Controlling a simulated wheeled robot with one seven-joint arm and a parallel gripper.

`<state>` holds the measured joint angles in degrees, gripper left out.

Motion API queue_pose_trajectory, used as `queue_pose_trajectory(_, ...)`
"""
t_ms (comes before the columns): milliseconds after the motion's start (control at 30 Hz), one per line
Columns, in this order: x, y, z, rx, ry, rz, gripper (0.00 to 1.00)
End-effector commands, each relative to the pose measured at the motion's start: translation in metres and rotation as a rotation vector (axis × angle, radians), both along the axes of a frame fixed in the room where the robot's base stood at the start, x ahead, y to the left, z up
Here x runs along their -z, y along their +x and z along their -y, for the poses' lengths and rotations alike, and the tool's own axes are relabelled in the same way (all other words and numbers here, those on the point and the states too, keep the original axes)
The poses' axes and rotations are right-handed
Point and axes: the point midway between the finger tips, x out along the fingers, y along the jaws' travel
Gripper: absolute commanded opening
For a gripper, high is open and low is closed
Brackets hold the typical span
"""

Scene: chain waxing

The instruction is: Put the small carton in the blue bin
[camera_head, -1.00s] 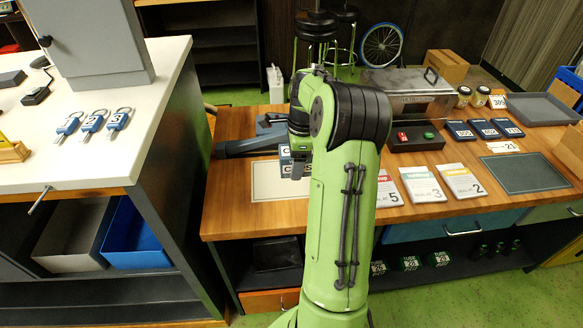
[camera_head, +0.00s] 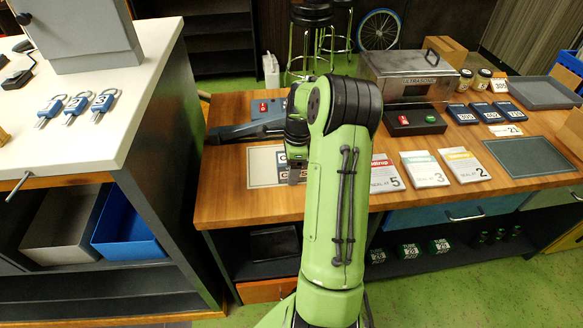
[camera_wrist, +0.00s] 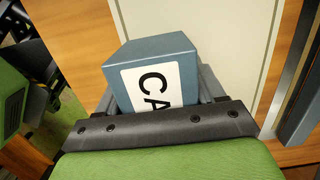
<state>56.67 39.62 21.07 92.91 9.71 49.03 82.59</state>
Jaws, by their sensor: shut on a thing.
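The small carton (camera_wrist: 152,72) is blue-grey with a white label reading "CA" in the wrist view. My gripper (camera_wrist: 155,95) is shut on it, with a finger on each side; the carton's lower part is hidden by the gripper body. In the head view, the carton (camera_head: 284,176) shows just left of my gripper (camera_head: 297,174), over the pale mat (camera_head: 262,160) on the wooden bench. I cannot tell whether it touches the mat. The blue bin (camera_head: 125,235) stands on a shelf under the white counter at the left, open at the top.
A grey bin (camera_head: 62,225) stands left of the blue bin. The white counter (camera_head: 120,125) overhangs both. A dark clamp-like tool (camera_head: 240,132) lies behind the mat. Several packets, including the red-topped one (camera_head: 385,175), lie to the right of my arm.

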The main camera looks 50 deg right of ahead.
Motion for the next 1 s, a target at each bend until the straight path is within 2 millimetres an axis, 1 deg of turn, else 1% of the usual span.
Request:
queue_pose_trajectory(33,0.003,0.0,0.0,0.0,0.0,0.0,0.35)
queue_pose_trajectory(67,0.003,0.0,0.0,0.0,0.001,-0.001,0.7)
queue_pose_trajectory(200,0.002,0.0,0.0,0.0,0.0,0.0,0.91)
queue_pose_trajectory(233,0.002,0.0,0.0,0.0,0.0,0.0,0.94)
queue_pose_trajectory(467,0.002,0.0,0.0,0.0,0.0,0.0,0.94)
queue_pose_trajectory(567,-0.005,0.0,0.0,0.0,-0.001,0.001,0.94)
queue_pose_trajectory(667,-0.025,-0.001,0.003,0.001,-0.004,0.003,0.94)
queue_pose_trajectory(800,-0.065,-0.004,0.007,0.001,-0.005,0.004,0.94)
queue_pose_trajectory(900,-0.091,-0.006,0.009,0.002,-0.004,0.003,0.94)
queue_pose_trajectory(1000,-0.109,-0.008,0.011,0.001,-0.002,0.002,0.94)
